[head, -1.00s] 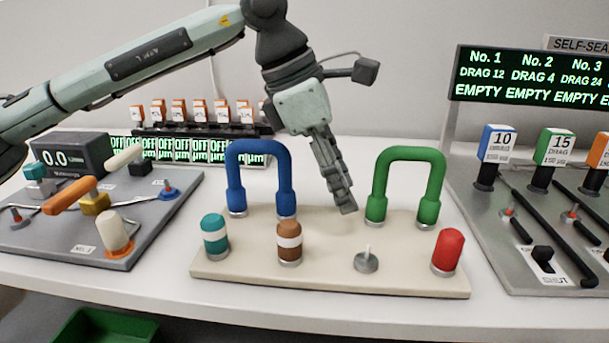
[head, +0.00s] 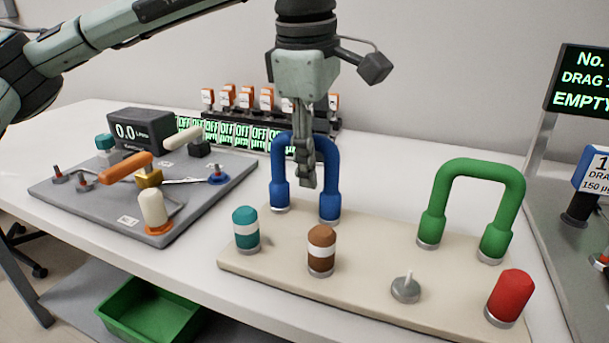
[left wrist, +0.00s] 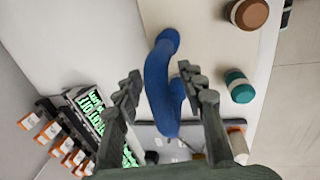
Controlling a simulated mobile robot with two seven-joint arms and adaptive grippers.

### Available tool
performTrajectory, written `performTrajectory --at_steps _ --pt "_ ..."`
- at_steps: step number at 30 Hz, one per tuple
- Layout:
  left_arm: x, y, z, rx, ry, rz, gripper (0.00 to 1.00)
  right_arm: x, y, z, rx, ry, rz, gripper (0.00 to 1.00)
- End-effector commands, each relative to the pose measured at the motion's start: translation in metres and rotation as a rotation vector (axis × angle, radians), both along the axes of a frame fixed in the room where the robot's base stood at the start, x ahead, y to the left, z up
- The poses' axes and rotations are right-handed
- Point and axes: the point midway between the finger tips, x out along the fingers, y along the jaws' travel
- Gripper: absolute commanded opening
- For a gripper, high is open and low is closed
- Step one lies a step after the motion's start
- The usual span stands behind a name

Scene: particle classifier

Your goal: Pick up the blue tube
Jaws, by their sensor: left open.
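The blue tube (head: 280,188), an upside-down U, stands upright on the back left of the beige board (head: 375,291). My left gripper (head: 307,178) points down at the tube and covers part of its arch and right leg in the head view. In the left wrist view the open fingers (left wrist: 160,74) lie on either side of the blue tube (left wrist: 158,85). I cannot tell whether either finger touches it. My right gripper is in no view.
A green tube (head: 436,210) stands to the right on the board. A teal-and-white cap (head: 246,229), a brown-and-white cap (head: 321,250), a metal peg (head: 406,288) and a red cap (head: 508,297) line its front. A grey panel (head: 95,200) with a valve lies at left.

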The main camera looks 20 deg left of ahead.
Motion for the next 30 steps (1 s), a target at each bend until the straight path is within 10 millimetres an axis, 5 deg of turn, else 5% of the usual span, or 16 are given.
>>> performTrajectory --at_steps 11,21,30 --pt "0.0028 -0.0001 -0.0142 -0.001 -0.001 0.001 0.4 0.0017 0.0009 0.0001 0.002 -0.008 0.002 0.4" --pt "0.0028 -0.0001 -0.014 -0.001 -0.001 0.001 0.0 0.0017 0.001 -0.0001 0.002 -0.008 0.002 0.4" --pt "0.0029 -0.0002 -0.0137 -0.002 -0.001 0.001 0.0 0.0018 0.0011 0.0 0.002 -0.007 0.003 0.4"
